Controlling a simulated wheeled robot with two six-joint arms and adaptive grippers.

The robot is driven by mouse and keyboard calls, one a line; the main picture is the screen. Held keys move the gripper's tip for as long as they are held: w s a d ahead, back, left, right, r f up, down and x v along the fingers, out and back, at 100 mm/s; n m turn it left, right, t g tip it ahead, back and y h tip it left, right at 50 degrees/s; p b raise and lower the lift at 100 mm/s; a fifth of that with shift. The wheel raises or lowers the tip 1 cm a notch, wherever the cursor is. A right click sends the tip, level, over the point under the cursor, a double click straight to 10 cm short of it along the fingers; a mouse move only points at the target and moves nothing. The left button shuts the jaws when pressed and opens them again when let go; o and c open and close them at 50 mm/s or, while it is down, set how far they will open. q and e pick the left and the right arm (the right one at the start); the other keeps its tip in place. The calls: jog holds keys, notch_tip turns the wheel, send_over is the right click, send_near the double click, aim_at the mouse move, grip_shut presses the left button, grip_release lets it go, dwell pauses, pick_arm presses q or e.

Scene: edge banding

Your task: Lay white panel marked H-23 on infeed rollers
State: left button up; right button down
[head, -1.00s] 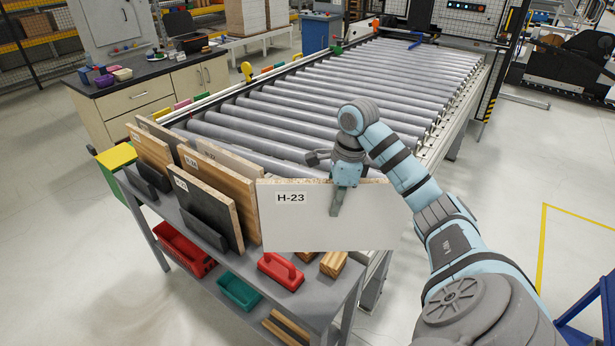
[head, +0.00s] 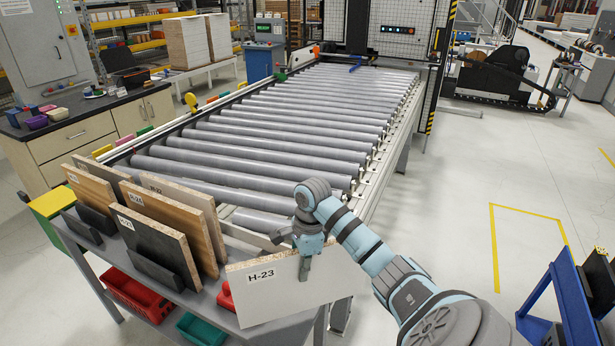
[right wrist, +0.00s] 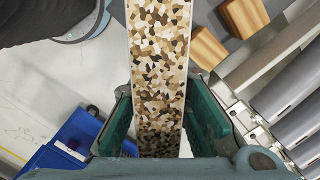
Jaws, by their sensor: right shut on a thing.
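The white panel marked H-23 (head: 285,293) stands on edge, slightly tilted, in front of the near end of the infeed rollers (head: 260,150). My right gripper (head: 304,268) is shut on the panel's top edge from above. In the right wrist view the speckled chipboard edge of the panel (right wrist: 160,70) runs between the two green fingers (right wrist: 158,120). The panel hides part of the cart's right end. My left gripper is not in view.
A grey cart (head: 215,305) holds several upright panels in a rack, such as the wood-faced H-24 panel (head: 175,215). A red bin (head: 138,295) and a green bin (head: 203,330) sit on its lower shelf. The rollers are bare. A blue rack (head: 570,300) stands at right.

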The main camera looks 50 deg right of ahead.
notch_tip(320, 180, down, 5)
jog(key=b, duration=0.3)
jog(key=shift+r, duration=0.15)
jog(key=c, duration=1.7)
grip_release()
jog(key=shift+o, duration=0.8)
jog(key=shift+r, duration=0.1)
